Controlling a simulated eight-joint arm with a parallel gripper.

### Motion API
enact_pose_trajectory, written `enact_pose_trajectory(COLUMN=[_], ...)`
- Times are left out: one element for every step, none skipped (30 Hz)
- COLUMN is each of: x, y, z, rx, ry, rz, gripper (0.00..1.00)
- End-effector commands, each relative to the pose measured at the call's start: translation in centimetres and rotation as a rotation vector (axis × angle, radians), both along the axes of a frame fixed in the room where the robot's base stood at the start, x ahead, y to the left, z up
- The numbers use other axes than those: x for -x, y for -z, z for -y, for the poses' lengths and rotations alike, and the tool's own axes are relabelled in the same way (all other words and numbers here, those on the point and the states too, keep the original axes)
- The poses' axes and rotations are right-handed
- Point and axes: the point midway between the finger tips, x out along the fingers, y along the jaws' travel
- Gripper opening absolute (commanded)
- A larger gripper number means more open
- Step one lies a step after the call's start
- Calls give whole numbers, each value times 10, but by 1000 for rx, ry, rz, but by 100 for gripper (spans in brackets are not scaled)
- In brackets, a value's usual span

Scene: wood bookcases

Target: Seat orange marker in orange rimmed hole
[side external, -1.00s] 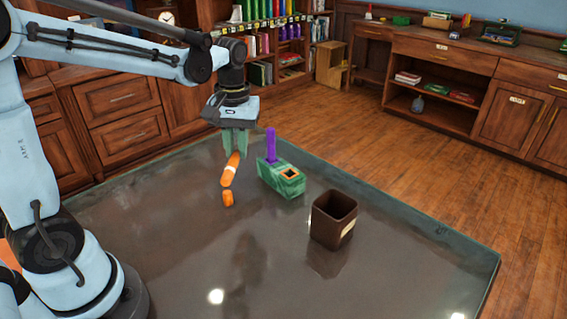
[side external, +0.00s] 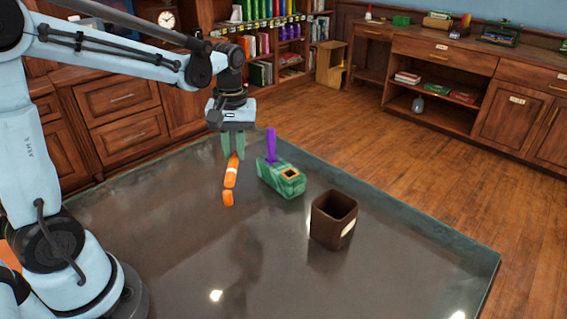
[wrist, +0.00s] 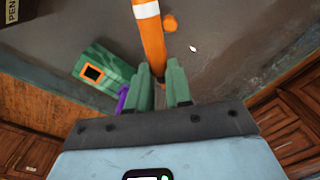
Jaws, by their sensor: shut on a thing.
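My gripper (side external: 232,155) has green fingers and is shut on the upper end of the orange marker (side external: 230,179), which has a white band and hangs close to upright above the tabletop. The marker also shows between the fingers in the wrist view (wrist: 152,42). A green block (side external: 274,182) stands to the right of it, apart from it. The orange rimmed hole (side external: 291,174) is in the block's top at its near right end and looks empty; it shows in the wrist view (wrist: 92,73). A purple marker (side external: 271,145) stands upright in the block's far end.
A small orange piece (side external: 228,198) shows on the table below the marker. A brown open box (side external: 332,222) stands to the right of the block. The glossy dark table (side external: 160,240) has a low rim and is clear at the front left.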

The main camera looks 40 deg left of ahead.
Motion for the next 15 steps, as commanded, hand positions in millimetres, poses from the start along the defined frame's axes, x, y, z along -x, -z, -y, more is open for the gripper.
enact_pose_trajectory(x=[-1, -1, -1, -1, -1, -1, -1, -1, -1, -1, -1, -1, -1, -1, -1], y=[5, 7, 8, 9, 10, 10, 11, 11, 10, 10, 10, 10, 10, 11, 13], z=[-5, -7, -9, -10, -10, -11, -11, -11, -11, -11, -11, -11, -11, -11, -11], rx=[0, -1, -1, -1, -1, 0, 0, 0, 0, 0, 0, 0, 0, 0, 0], ry=[-46, -67, -89, -100, -108, -114, -116, -116, -115, -115, -114, -114, -113, -113, -112], rz=[0, -1, -1, -1, 0, -1, -1, -1, -1, -1, -1, -1, -1, -1, -1], gripper=[0, 0, 0, 0, 0, 0, 0, 0, 0, 0, 0, 0, 0, 0, 0])
